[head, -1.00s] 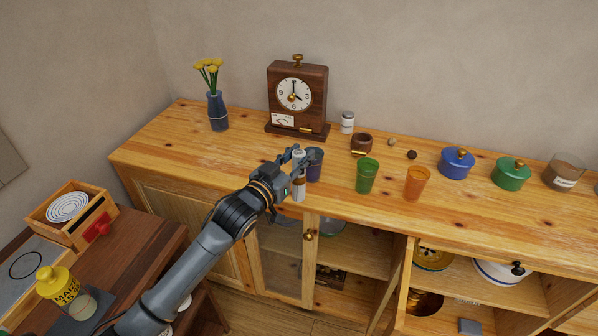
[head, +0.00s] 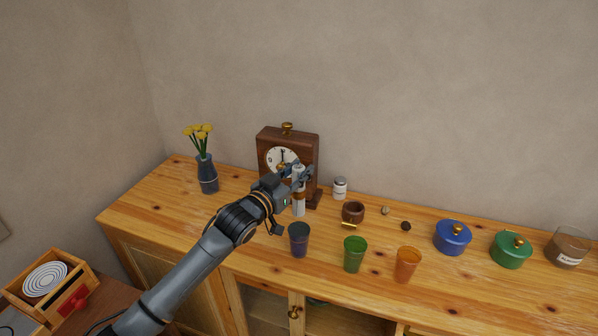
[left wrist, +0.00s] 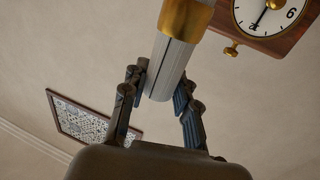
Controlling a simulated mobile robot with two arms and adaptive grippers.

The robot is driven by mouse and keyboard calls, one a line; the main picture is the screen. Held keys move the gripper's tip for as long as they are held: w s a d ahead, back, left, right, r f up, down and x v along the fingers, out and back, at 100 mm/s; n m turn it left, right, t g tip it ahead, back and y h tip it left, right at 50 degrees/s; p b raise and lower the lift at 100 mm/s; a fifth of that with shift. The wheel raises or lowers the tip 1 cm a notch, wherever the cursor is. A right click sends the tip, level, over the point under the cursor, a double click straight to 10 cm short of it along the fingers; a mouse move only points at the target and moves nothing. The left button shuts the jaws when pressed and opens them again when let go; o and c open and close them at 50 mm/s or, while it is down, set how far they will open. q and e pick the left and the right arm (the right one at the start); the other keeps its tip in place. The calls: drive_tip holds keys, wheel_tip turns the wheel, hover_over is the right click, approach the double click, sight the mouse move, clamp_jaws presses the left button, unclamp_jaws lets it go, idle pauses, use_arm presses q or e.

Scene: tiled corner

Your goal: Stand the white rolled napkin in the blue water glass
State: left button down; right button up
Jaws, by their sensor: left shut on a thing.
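The white rolled napkin (head: 298,204), with a gold band that shows in the left wrist view (left wrist: 167,62), is held roughly upright. My left gripper (head: 298,174) is shut on its upper part in the head view. The blue water glass (head: 299,241) stands upright on the wooden cabinet top. In the head picture the napkin's lower end is just above the glass rim and apart from it. The glass is not in the left wrist view. My right gripper is in neither view.
A wooden clock (head: 268,142) stands close behind the gripper. A green glass (head: 354,254) and an orange glass (head: 407,264) stand right of the blue one.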

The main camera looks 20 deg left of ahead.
sight(295, 212)
use_arm(q)
wheel_tip(295, 212, down, 4)
drive_tip(key=b, duration=0.3)
drive_tip(key=shift+w+f+b, duration=0.1)
drive_tip(key=shift+f+b, duration=0.5)
drive_tip(key=shift+b, duration=0.1)
drive_tip(key=shift+f+b, duration=1.95)
drive_tip(key=shift+f, duration=1.5)
drive_tip(key=c, duration=0.9)
unclamp_jaws()
drive_tip(key=shift+c, duration=0.2)
drive_tip(key=v, duration=1.2)
